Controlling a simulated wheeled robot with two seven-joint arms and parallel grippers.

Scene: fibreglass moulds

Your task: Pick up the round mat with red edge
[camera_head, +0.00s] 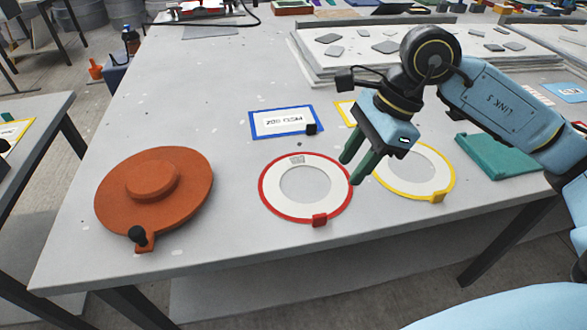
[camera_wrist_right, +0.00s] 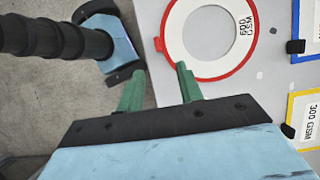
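The round mat with red edge (camera_head: 270,186) lies flat on the grey table near its front edge. It is a white ring with a round opening and a red tab at its front. My right gripper (camera_head: 352,170) is just right of and above it in the head view, its two green fingers apart and nothing between them. In the right wrist view the mat (camera_wrist_right: 202,68) shows beyond the open fingertips (camera_wrist_right: 160,70), with its red tab ahead of the gap between them. I cannot tell the exact height above the table. My left gripper is not in view.
A yellow-edged round mat (camera_head: 433,185) lies right of the red one, partly behind the gripper. An orange round mould (camera_head: 195,190) lies to the left. A blue-edged card (camera_head: 265,126) is behind, and a green piece (camera_head: 500,158) is at right. Table is clear between mould and mat.

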